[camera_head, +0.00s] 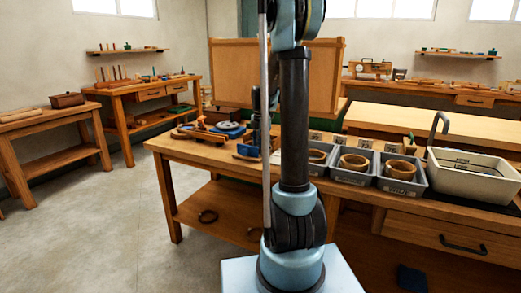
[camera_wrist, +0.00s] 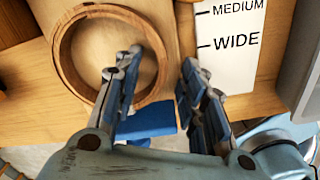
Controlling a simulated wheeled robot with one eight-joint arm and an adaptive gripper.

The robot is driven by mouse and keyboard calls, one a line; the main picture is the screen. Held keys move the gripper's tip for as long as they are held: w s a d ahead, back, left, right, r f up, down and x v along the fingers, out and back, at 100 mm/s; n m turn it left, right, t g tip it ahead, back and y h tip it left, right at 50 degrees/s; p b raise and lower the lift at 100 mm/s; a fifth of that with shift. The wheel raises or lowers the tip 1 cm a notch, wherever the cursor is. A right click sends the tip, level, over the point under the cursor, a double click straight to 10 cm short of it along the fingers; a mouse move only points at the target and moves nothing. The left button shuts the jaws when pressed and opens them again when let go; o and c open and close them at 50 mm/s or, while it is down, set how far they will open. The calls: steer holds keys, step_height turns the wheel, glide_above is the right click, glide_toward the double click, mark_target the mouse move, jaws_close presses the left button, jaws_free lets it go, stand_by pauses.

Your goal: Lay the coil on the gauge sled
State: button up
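The coil (camera_wrist: 62,55), a thin ring of brown bark, lies flat on a pale wooden board that looks like the gauge sled (camera_wrist: 185,30). A white card (camera_wrist: 235,65) marked MEDIUM and WIDE is beside the board. My gripper (camera_wrist: 162,82) is open, with blue-padded fingers apart. In the wrist view, the left finger overlaps the coil's inside and the right finger is outside its right wall. I cannot tell whether either finger touches it. A blue piece (camera_wrist: 147,122) shows between the fingers. In the head view, my arm hides most of this spot.
Grey bins on the workbench (camera_head: 215,155) hold other coils (camera_head: 400,170). A white handled basket (camera_head: 470,175) stands at the right. Open floor (camera_head: 110,220) is at the left.

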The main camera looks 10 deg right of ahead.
step_height(320, 180, up, 12)
steer(key=f, duration=0.1)
steer(key=s+r+m, duration=0.1)
steer(key=s+m, duration=0.5)
steer(key=s, duration=0.5)
steer(key=s+f+m, duration=0.5)
steer(key=s+m, duration=0.1)
steer(key=s, duration=0.2)
steer(key=s+a+f+m+t, duration=0.1)
steer(key=s+f+m, duration=0.4)
steer(key=s, duration=0.4)
steer(key=s+f+m+t, duration=0.1)
steer(key=s+f+m, duration=0.4)
steer(key=s, duration=0.4)
steer(key=shift+s+a+f+m, duration=0.25)
steer(key=shift+a+m, duration=0.1)
steer(key=shift+m, duration=0.55)
steer(key=shift+c, duration=0.6)
